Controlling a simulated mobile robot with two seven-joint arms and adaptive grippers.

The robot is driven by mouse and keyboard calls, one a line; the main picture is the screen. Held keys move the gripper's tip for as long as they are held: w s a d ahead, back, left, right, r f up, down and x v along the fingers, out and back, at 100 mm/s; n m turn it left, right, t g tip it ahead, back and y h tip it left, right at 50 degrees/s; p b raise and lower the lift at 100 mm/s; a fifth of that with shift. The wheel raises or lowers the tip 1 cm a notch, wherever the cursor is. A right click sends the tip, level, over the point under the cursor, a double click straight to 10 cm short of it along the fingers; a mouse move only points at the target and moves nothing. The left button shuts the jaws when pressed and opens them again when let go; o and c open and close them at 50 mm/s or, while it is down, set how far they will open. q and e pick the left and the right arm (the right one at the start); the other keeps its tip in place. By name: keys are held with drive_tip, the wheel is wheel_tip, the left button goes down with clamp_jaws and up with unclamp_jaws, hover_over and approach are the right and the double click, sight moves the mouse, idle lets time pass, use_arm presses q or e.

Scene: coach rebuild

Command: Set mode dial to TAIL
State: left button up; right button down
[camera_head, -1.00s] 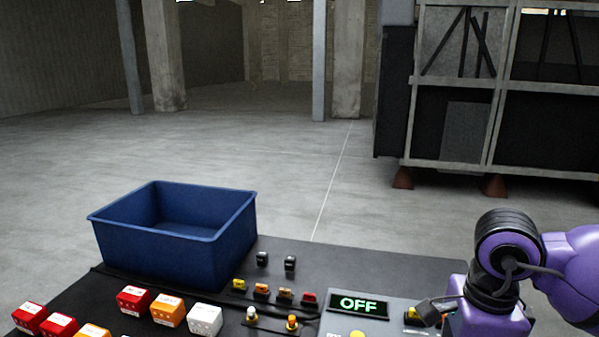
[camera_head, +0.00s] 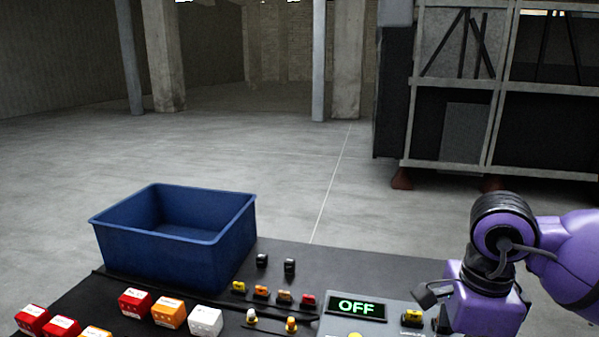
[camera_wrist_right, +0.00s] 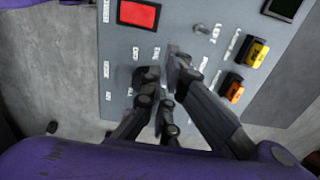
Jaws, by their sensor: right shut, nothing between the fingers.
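The control panel (camera_head: 375,327) has a display (camera_head: 356,307) that reads OFF in green. In the right wrist view, the grey panel face (camera_wrist_right: 118,62) carries small white labels, too blurred to read. My right gripper (camera_wrist_right: 166,72) is shut and empty, with its dark fingers over the labelled middle of the panel. I cannot make out the mode dial for certain; the fingers may cover it. A small grey knob (camera_wrist_right: 201,29) sits just beyond the fingertips. In the head view, my right arm stands at the panel's right side, and its fingertips are hidden. My left gripper is out of view.
A red square (camera_wrist_right: 138,14), a yellow button (camera_wrist_right: 256,53) and an orange button (camera_wrist_right: 234,91) lie around the right gripper. A blue bin (camera_head: 180,245) stands at the back left of the bench. Several red, orange and white blocks lie in front.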

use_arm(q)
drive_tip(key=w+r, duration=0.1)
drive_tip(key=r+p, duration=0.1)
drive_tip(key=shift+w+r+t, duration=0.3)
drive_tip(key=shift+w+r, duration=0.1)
use_arm(e)
wheel_tip(320, 180, up, 3)
drive_tip(key=shift+r, duration=0.2)
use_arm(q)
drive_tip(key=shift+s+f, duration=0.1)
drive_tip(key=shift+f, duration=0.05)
